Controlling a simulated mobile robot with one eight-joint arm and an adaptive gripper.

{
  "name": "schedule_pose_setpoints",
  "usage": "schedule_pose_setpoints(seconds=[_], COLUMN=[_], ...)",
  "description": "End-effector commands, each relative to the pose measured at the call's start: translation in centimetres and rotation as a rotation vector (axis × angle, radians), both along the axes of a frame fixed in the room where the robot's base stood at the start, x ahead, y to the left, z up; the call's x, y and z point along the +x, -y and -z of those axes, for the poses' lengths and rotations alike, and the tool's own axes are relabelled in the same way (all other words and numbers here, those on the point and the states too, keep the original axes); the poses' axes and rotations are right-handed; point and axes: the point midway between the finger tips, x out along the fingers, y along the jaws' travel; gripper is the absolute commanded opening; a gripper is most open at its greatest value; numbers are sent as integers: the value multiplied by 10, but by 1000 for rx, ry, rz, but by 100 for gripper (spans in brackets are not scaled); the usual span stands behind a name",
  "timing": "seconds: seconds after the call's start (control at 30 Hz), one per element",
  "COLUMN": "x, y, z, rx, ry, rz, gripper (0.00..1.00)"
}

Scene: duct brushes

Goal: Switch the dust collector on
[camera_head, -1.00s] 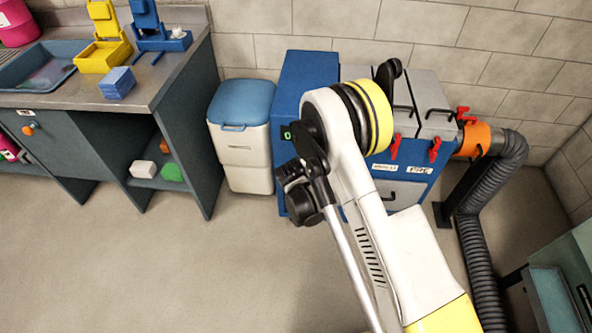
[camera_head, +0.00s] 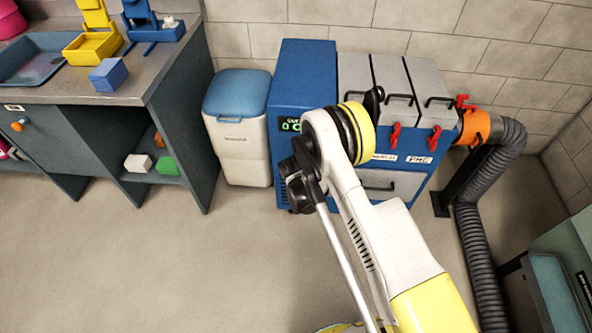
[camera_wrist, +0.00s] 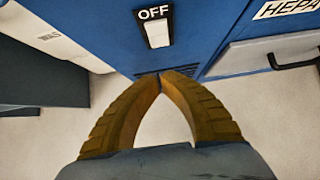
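The dust collector (camera_head: 303,75) is a blue cabinet with grey filter boxes, standing against the back wall in the head view. A small display with green marks shows on its front, partly behind my arm. In the wrist view its blue front (camera_wrist: 215,25) carries a white rocker switch (camera_wrist: 158,34) under a label reading OFF. My gripper (camera_wrist: 160,77) has its two yellow-brown fingers meeting at the tips, with nothing between them. The fingertips appear just below the switch in the picture; I cannot tell whether they touch the panel. My arm hides the fingers in the head view.
A white bin with a blue lid (camera_head: 237,97) stands left of the collector. A workbench (camera_head: 160,75) is further left. A ribbed grey duct (camera_head: 477,255) runs from an orange collar (camera_head: 474,128) at the right. The floor (camera_head: 150,270) in front is clear.

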Motion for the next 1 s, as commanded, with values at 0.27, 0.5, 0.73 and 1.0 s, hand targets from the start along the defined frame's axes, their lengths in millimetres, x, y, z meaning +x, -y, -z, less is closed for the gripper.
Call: schedule_pose_setpoints(seconds=[0.27, 0.5, 0.73, 1.0], x=[35, 39, 41, 46], y=[1, 1, 2, 2], z=[5, 3, 4, 9], rx=[0, 0, 0, 0], ry=[1, 0, 0, 1], rz=[0, 0, 0, 0], gripper=[0, 0, 0, 0])
